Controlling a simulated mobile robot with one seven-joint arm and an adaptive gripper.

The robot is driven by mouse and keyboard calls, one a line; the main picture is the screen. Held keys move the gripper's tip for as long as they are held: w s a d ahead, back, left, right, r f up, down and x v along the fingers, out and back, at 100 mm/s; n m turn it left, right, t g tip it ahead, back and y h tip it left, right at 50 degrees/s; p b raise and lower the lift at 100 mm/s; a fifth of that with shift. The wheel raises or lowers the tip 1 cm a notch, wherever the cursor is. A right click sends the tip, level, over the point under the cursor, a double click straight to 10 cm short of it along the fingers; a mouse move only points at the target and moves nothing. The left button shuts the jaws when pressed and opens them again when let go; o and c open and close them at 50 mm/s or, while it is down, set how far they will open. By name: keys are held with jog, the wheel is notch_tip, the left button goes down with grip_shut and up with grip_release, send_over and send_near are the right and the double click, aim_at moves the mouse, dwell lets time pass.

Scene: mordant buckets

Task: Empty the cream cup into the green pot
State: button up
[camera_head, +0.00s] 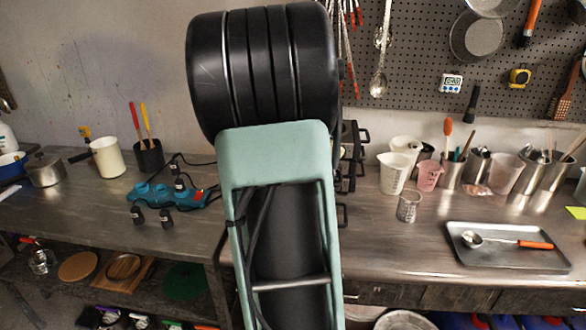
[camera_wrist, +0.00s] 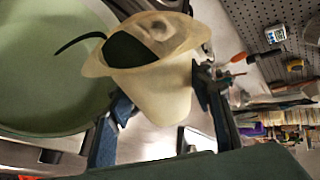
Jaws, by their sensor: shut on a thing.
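The cream cup (camera_wrist: 168,92) is in the wrist view, between the two fingers of my gripper (camera_wrist: 160,100), which is shut on it. The cup is tilted with its mouth towards the green pot (camera_wrist: 28,92). Something dark green shows inside the cup. A thin dark curved strand (camera_wrist: 80,40) runs from the cup's lip out over the pot, and it looks like liquid pouring. The pot's wide pale inside fills the left of the wrist view. In the head view my arm hides the gripper, cup and pot.
A metal tray (camera_head: 460,258) with an orange-handled ladle (camera_head: 505,241) lies on the right worktop. Measuring jugs and utensil holders stand behind it.

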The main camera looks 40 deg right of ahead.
jog(key=shift+w+f+n+g+h+p, duration=0.2)
jog(key=shift+n+g+h+p, duration=0.1)
jog(key=shift+n+g+p, duration=0.15)
dwell(1.3)
jog(key=shift+w+a+f+n+g+h+p, duration=0.25)
jog(key=shift+w+a+n+g+h+p, duration=0.15)
jog(key=shift+w, duration=0.35)
dwell(0.8)
jog(key=shift+w+a+f+n+g+p, duration=0.1)
jog(key=shift+w+f+n+g+p, duration=0.15)
jog(key=shift+n+p, duration=0.3)
dwell(0.6)
